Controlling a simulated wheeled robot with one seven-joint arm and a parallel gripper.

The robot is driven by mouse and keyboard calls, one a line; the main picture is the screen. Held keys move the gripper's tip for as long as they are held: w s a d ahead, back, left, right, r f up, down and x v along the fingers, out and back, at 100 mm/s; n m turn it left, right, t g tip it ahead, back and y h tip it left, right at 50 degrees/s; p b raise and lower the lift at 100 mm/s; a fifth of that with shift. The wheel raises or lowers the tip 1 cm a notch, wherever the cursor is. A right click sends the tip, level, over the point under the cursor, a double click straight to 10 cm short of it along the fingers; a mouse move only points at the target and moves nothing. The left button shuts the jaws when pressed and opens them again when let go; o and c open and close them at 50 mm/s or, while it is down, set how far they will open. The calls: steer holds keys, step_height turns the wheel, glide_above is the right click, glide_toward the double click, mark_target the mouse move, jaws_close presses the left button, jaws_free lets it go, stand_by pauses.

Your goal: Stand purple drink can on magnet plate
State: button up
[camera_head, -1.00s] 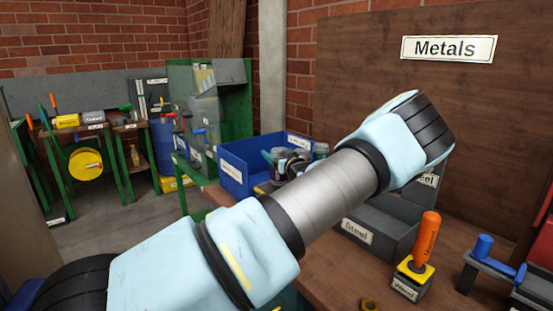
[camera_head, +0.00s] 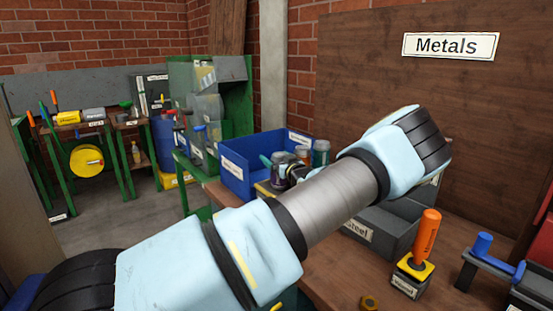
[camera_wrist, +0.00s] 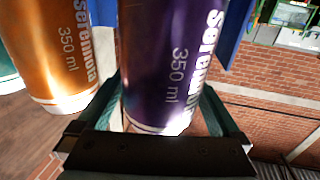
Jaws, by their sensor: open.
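The purple drink can (camera_wrist: 170,65) fills the middle of the wrist view, tilted only slightly there. My gripper (camera_wrist: 160,102) is open, with one teal finger on each side of the can's lower end. I cannot tell whether the fingers touch it. In the head view the purple can (camera_head: 278,171) shows small beside the blue bin, and my gripper there is mostly hidden behind my arm. A yellow surface (camera_head: 267,189) shows just below the can; I cannot tell whether it is the magnet plate.
An orange can (camera_wrist: 60,50) stands close to the purple one, and a teal can (camera_head: 321,152) stands near it. A blue bin (camera_head: 236,176) is behind them. A grey steel bin (camera_head: 398,228), an orange-handled tool (camera_head: 427,235) and a nut (camera_head: 370,303) are on the bench.

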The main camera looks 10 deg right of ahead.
steer(key=shift+r, duration=0.1)
steer(key=shift+s+r, duration=0.1)
steer(key=shift+r, duration=0.05)
steer(key=b+v, duration=0.3)
steer(key=v, duration=0.9)
